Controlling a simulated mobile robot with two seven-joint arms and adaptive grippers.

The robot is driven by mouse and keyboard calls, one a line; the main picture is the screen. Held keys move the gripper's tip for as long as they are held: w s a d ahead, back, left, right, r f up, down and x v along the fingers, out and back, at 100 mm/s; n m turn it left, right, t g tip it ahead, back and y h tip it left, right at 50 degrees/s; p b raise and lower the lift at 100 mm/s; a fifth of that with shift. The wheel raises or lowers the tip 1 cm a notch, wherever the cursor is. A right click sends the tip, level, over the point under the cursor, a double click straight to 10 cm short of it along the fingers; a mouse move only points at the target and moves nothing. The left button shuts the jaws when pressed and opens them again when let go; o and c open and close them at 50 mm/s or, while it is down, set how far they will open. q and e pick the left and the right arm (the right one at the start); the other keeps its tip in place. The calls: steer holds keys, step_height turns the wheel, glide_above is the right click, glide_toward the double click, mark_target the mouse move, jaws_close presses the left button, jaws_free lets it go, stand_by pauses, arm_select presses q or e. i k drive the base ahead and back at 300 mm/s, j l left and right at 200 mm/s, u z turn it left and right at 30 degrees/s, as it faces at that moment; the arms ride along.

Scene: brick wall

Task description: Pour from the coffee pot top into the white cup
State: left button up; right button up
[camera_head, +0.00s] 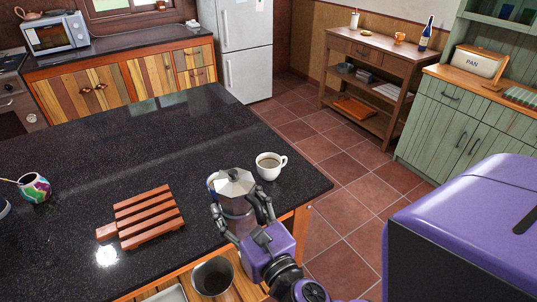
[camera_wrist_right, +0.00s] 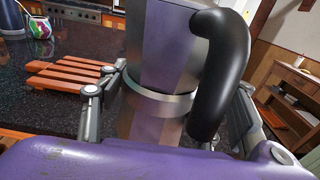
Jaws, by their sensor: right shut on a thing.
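The coffee pot top (camera_head: 236,184), silver and faceted with a lid, is upright near the counter's right front corner. My right gripper (camera_head: 243,220) is shut around its body. In the right wrist view the pot (camera_wrist_right: 165,60) stands between the fingers, with its black handle (camera_wrist_right: 222,75) on the right. The white cup (camera_head: 281,161) stands upright on the dark counter just behind and right of the pot, apart from it, with brown liquid inside. Whether the pot's underside touches anything is hidden. My left gripper is not in view.
A slatted wooden trivet (camera_head: 148,214) lies left of the pot. A metal container (camera_head: 213,277) sits below the counter's front edge. A colourful round pot (camera_head: 35,187) stands at far left. The counter (camera_head: 130,140) behind the trivet is clear.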

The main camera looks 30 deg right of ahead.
mark_target(270, 164)
steer(key=i+l, duration=0.1)
steer(key=l, duration=0.25)
steer(key=i+l, duration=0.1)
steer(key=l, duration=0.25)
steer(key=i+l, duration=0.15)
steer(key=l, duration=0.2)
steer(key=i+l+z, duration=0.1)
steer(key=l, duration=0.25)
steer(key=i+l, duration=0.1)
steer(key=l, duration=0.25)
